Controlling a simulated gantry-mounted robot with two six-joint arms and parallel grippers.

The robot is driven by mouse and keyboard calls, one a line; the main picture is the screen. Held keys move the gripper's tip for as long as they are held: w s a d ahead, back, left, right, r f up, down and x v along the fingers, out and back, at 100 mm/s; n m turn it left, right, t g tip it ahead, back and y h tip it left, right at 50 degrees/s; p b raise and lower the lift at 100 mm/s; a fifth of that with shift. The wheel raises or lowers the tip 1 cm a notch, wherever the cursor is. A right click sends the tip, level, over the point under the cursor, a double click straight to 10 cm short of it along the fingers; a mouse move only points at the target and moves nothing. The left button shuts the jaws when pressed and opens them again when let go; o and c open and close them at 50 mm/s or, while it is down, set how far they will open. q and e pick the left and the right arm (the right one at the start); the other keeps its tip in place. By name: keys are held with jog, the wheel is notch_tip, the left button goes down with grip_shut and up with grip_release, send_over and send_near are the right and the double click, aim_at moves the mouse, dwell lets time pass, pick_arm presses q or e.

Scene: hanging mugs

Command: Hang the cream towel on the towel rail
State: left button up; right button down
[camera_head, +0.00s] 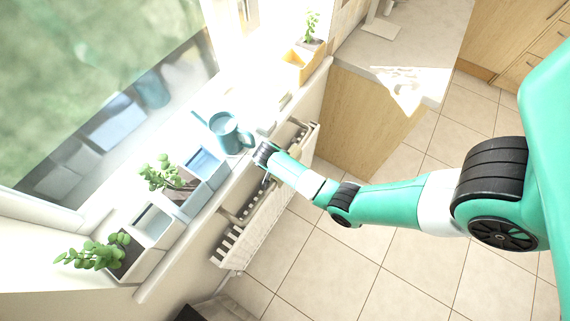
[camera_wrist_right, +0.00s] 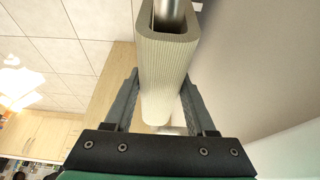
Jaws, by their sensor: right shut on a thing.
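The cream towel (camera_wrist_right: 165,75) is a ribbed, folded loop in the right wrist view. My right gripper (camera_wrist_right: 160,78) is shut on it, with one finger on each side. A silver bar (camera_wrist_right: 168,10), which looks like the towel rail, shows at the loop's upper end. I cannot tell whether the towel goes round the bar or is only in front of it. In the head view my right arm reaches in from the right to the wall below the window sill, and its wrist hides the towel there. My left gripper is in neither view.
A white radiator (camera_head: 262,225) is on the wall under the sill. A wooden cabinet (camera_head: 365,120) stands beyond.

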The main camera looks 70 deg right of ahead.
jog(key=shift+f, duration=0.35)
jog(key=shift+c, duration=0.7)
grip_release()
jog(key=shift+r, duration=0.1)
jog(key=p+v, duration=0.1)
jog(key=v, duration=1)
jog(key=shift+w+a+r+p, duration=0.1)
jog(key=shift+a+r+p, duration=0.15)
jog(key=shift+p, duration=0.15)
